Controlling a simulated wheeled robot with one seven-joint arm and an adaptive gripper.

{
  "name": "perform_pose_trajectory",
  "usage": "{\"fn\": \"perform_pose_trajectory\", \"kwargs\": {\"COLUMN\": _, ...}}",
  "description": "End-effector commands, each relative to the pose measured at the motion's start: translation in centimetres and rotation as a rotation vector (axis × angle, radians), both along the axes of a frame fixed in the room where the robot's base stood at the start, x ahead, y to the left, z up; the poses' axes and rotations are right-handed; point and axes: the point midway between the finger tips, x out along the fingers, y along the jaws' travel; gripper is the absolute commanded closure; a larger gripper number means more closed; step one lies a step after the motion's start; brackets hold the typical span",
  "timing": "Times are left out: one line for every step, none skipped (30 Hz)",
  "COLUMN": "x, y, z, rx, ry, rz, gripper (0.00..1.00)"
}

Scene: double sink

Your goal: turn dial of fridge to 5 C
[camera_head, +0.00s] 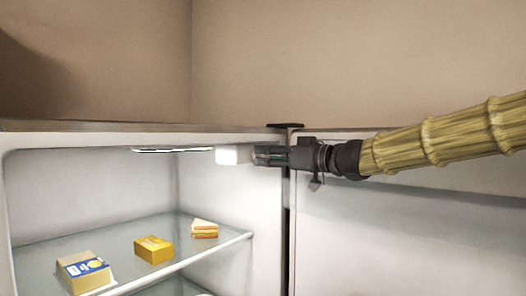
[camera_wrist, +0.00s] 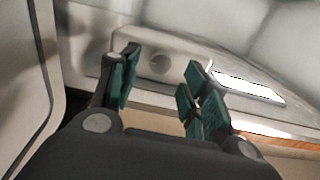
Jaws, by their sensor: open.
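The fridge (camera_head: 100,140) stands open, with its door swung out to the right. A white box-shaped housing (camera_head: 234,154) sits under its ceiling near the right wall. In the wrist view, a round pale dial (camera_wrist: 160,65) shows on the housing face; I cannot read any marks on it. My gripper (camera_head: 264,155) reaches in from the right, level with the housing and close to it. In the wrist view, its green-padded fingers (camera_wrist: 162,62) are apart and empty, with the dial showing between them. I cannot tell whether they touch the housing.
A glass shelf (camera_head: 215,240) below holds a blue-labelled box (camera_head: 84,273), a yellow box (camera_head: 154,249) and a sandwich (camera_head: 204,228). A bright light strip (camera_head: 172,150) lies along the ceiling. The open door (camera_head: 400,240) is below my arm on the right.

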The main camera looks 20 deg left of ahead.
Motion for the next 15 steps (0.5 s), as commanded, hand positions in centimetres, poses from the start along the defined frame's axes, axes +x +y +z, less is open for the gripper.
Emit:
{"fn": "perform_pose_trajectory", "kwargs": {"x": 0.2, "y": 0.6, "z": 0.1, "rx": -0.001, "ry": 0.001, "rz": 0.000, "gripper": 0.53}}
{"fn": "perform_pose_trajectory", "kwargs": {"x": 0.3, "y": 0.9, "z": 0.1, "rx": 0.000, "ry": 0.000, "rz": 0.000, "gripper": 0.53}}
{"fn": "perform_pose_trajectory", "kwargs": {"x": 0.5, "y": 1.2, "z": 0.1, "rx": 0.000, "ry": 0.000, "rz": 0.000, "gripper": 0.53}}
{"fn": "perform_pose_trajectory", "kwargs": {"x": 0.5, "y": 1.4, "z": 0.1, "rx": 0.000, "ry": 0.000, "rz": 0.000, "gripper": 0.53}}
{"fn": "perform_pose_trajectory", "kwargs": {"x": 0.6, "y": 1.6, "z": 0.1, "rx": 0.000, "ry": 0.001, "rz": 0.001, "gripper": 0.53}}
{"fn": "perform_pose_trajectory", "kwargs": {"x": 0.7, "y": 1.8, "z": 0.0, "rx": 0.000, "ry": 0.001, "rz": 0.001, "gripper": 0.53}}
{"fn": "perform_pose_trajectory", "kwargs": {"x": 0.7, "y": 1.9, "z": 0.1, "rx": 0.000, "ry": 0.001, "rz": 0.001, "gripper": 0.53}}
{"fn": "perform_pose_trajectory", "kwargs": {"x": 0.8, "y": 2.0, "z": 0.0, "rx": 0.000, "ry": 0.001, "rz": 0.000, "gripper": 0.53}}
{"fn": "perform_pose_trajectory", "kwargs": {"x": 0.8, "y": 2.1, "z": 0.0, "rx": 0.000, "ry": 0.000, "rz": 0.000, "gripper": 0.53}}
{"fn": "perform_pose_trajectory", "kwargs": {"x": 0.8, "y": 2.2, "z": 0.0, "rx": 0.000, "ry": 0.000, "rz": 0.000, "gripper": 0.53}}
{"fn": "perform_pose_trajectory", "kwargs": {"x": 0.8, "y": 2.2, "z": 0.0, "rx": 0.000, "ry": 0.000, "rz": -0.001, "gripper": 0.53}}
{"fn": "perform_pose_trajectory", "kwargs": {"x": 0.9, "y": 2.3, "z": 0.0, "rx": 0.000, "ry": -0.001, "rz": -0.001, "gripper": 0.53}}
{"fn": "perform_pose_trajectory", "kwargs": {"x": 0.9, "y": 2.3, "z": 0.0, "rx": 0.000, "ry": -0.001, "rz": -0.001, "gripper": 0.53}}
{"fn": "perform_pose_trajectory", "kwargs": {"x": 0.9, "y": 2.3, "z": 0.0, "rx": 0.000, "ry": -0.001, "rz": -0.001, "gripper": 0.53}}
{"fn": "perform_pose_trajectory", "kwargs": {"x": 0.9, "y": 2.3, "z": 0.0, "rx": 0.000, "ry": -0.001, "rz": -0.001, "gripper": 0.53}}
